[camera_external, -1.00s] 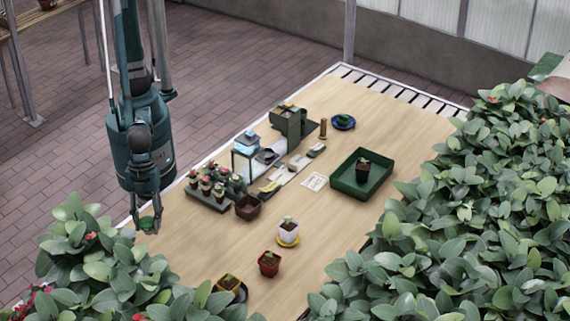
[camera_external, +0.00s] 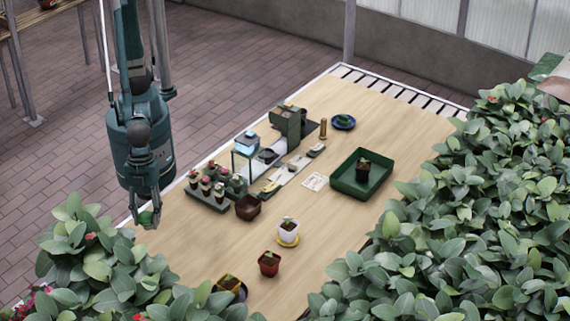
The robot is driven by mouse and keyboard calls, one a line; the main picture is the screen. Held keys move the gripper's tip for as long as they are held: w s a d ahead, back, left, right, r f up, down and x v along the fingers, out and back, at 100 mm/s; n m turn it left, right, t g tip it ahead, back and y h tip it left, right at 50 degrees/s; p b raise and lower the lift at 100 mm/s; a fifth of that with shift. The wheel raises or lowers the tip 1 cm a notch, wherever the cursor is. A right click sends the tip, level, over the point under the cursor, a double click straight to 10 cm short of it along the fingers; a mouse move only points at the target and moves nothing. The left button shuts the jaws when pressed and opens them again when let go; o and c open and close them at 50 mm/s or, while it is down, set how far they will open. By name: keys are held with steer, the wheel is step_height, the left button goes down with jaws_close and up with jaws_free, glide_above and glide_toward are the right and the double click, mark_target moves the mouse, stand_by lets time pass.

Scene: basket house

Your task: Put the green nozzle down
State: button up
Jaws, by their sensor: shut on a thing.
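My gripper (camera_external: 146,222) hangs at the left side of the wooden table, near its left edge. It is shut on a small green thing, the green nozzle (camera_external: 146,217), of which only a little shows between the fingers. The nozzle is low, close to the table top (camera_external: 200,245); I cannot tell whether it touches the surface.
Leafy plants (camera_external: 95,260) stand just below my gripper in the picture, and more foliage (camera_external: 470,220) covers the right. A tray of small potted plants (camera_external: 212,200), a brown pot (camera_external: 248,207), a white pot (camera_external: 288,230) and a red pot (camera_external: 269,264) stand to the right. Table between is clear.

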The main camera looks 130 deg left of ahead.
steer(key=w+a+n+t+y+b, duration=0.1)
steer(key=a+n, duration=0.6)
steer(key=a, duration=1.3)
steer(key=shift+w+r+b, duration=0.15)
steer(key=shift+w+b, duration=0.25)
steer(key=shift+w, duration=0.1)
steer(key=shift+f+b, duration=0.85)
steer(key=shift+f, duration=2.1)
steer(key=shift+f+b, duration=0.65)
steer(key=shift+f, duration=1.45)
steer(key=shift+f, duration=0.1)
steer(key=o, duration=0.9)
